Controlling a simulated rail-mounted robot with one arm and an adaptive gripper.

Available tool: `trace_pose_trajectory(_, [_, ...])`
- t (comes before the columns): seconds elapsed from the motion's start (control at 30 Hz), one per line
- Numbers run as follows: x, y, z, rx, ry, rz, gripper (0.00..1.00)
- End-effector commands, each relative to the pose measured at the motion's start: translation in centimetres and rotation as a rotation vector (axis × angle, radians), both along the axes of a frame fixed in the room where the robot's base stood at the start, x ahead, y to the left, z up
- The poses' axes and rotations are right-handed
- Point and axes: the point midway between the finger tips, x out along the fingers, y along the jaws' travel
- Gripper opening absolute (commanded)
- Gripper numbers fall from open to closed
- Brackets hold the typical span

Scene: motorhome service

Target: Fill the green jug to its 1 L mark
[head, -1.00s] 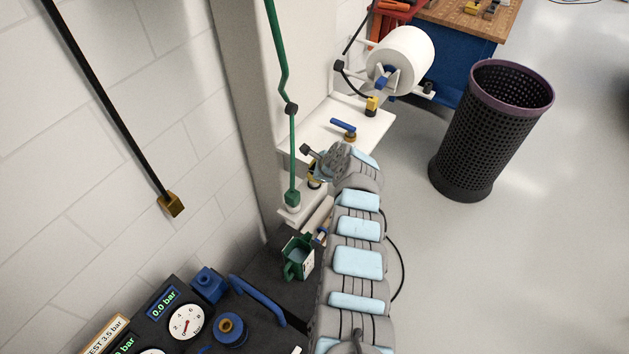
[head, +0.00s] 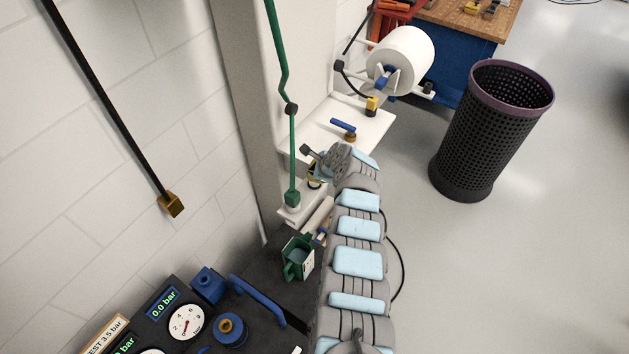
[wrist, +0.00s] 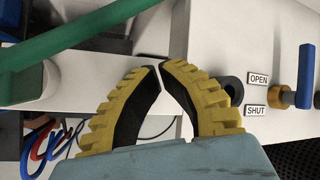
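The green jug (head: 291,270) stands upright on the dark surface left of my arm in the head view. A greyish area shows inside it, but I cannot read a level or the 1 L mark. My gripper (wrist: 160,68) has yellow ribbed fingers with dark inner faces. Their tips come together with nothing visible between them. In the wrist view a dark round fitting (wrist: 233,90) lies just right of the tips. Beyond it is a blue lever (wrist: 306,76) on a brass fitting, beside OPEN and SHUT labels (wrist: 257,79). The head view also shows this lever (head: 343,125).
A green pipe (head: 292,150) runs down close left of my gripper; it crosses the wrist view's upper left (wrist: 75,38). A paper roll (head: 402,58) and black bin (head: 492,125) stand beyond. A gauge panel (head: 186,322) is at lower left.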

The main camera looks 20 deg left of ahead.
Motion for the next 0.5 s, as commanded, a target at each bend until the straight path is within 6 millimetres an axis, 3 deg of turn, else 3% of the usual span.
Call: trace_pose_trajectory(0.5, [0.01, 0.02, -0.65, 0.0, 0.0, 0.0, 0.0])
